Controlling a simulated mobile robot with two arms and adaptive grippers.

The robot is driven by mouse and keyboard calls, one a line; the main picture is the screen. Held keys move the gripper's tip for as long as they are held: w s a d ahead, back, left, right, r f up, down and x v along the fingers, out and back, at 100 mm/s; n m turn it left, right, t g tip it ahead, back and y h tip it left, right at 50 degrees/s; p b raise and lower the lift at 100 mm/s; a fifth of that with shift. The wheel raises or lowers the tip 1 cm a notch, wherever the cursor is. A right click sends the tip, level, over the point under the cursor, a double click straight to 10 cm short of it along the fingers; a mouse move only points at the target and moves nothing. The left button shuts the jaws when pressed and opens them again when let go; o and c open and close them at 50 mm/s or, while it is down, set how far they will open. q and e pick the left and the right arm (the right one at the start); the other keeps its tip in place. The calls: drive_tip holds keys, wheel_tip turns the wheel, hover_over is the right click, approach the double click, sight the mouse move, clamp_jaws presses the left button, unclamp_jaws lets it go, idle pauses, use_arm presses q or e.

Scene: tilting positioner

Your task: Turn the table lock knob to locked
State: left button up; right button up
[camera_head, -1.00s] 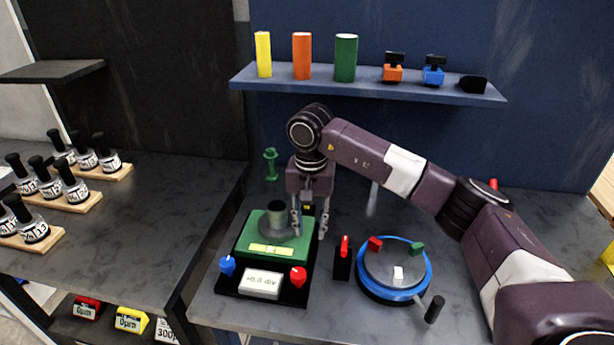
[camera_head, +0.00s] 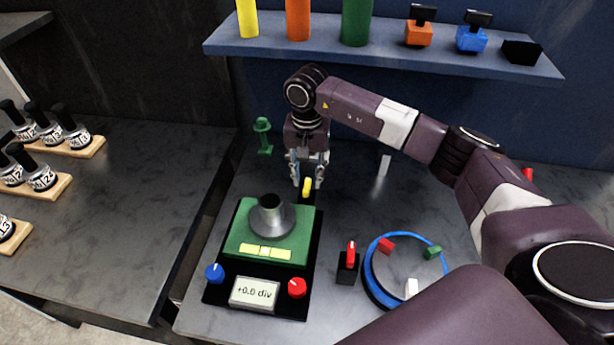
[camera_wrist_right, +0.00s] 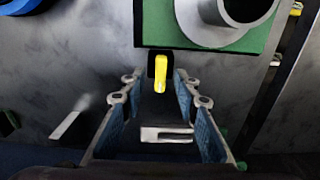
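A small yellow knob (camera_head: 307,187) on a black base stands behind the green tilting table (camera_head: 232,246). I take it for the table lock knob, but no label on it is readable. In the right wrist view the yellow knob (camera_wrist_right: 161,73) points lengthwise between the fingertips. My right gripper (camera_head: 307,183) points down at the knob. In the wrist view its fingers (camera_wrist_right: 162,88) are apart, one on each side of the knob, with gaps visible; I see no contact. My left gripper is not in view.
A blue knob (camera_head: 214,273), a red knob (camera_head: 297,288) and a display (camera_head: 254,294) reading +0.0 div are at the front. A green post (camera_head: 263,137) stands behind, left of the gripper.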

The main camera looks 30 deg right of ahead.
wheel_tip(320, 180, down, 2)
drive_tip(key=shift+w+f, duration=0.15)
drive_tip(key=shift+f, duration=0.15)
clamp_jaws()
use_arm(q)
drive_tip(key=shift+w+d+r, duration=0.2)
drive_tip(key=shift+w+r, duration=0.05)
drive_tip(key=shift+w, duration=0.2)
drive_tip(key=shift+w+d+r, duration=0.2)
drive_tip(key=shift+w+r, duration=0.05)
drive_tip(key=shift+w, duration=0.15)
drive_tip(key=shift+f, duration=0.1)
